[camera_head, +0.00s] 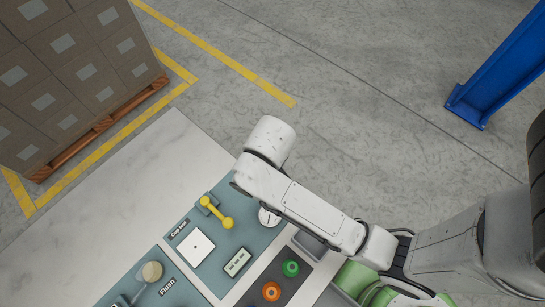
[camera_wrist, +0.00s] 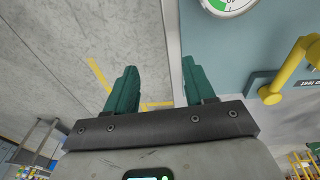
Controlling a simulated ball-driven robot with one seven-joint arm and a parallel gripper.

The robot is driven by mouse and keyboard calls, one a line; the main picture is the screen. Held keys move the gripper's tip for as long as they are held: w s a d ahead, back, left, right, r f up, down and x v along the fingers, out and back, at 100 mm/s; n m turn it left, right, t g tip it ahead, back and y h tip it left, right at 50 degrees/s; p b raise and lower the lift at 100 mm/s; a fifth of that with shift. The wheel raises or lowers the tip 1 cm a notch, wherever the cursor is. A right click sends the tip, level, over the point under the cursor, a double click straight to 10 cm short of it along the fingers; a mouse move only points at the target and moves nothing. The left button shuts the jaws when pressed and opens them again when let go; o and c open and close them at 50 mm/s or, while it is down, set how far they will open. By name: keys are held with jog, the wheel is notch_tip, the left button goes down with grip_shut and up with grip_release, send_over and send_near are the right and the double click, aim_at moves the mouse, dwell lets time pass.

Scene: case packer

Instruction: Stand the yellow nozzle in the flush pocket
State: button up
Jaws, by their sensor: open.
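I cannot make out a separate yellow nozzle for certain. A yellow bar with rounded ends (camera_head: 228,223) stands at a small block on the panel marked "Cap test"; a bent yellow bar (camera_wrist: 291,70) also shows at the right in the wrist view. The "Flush" label (camera_head: 168,287) is at the lower left of the head view, next to a beige round-topped piece (camera_head: 152,271). I cannot make out a pocket there. My gripper (camera_wrist: 159,70) is open, with nothing between its teal fingers. In the head view it is hidden.
The blue-grey panel holds a white square plate (camera_head: 195,247), a small slotted box (camera_head: 237,262) and a round gauge (camera_wrist: 228,4). Green (camera_head: 291,268) and orange (camera_head: 271,291) round pieces lie nearby. The pale tabletop (camera_head: 120,205) is bare. Stacked cartons (camera_head: 75,75) stand at upper left.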

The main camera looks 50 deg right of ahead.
jog(key=s+d, duration=0.3)
jog(key=s, duration=0.7)
jog(key=shift+s+d, duration=0.35)
jog(key=shift+s, duration=0.05)
jog(key=shift+f, duration=0.15)
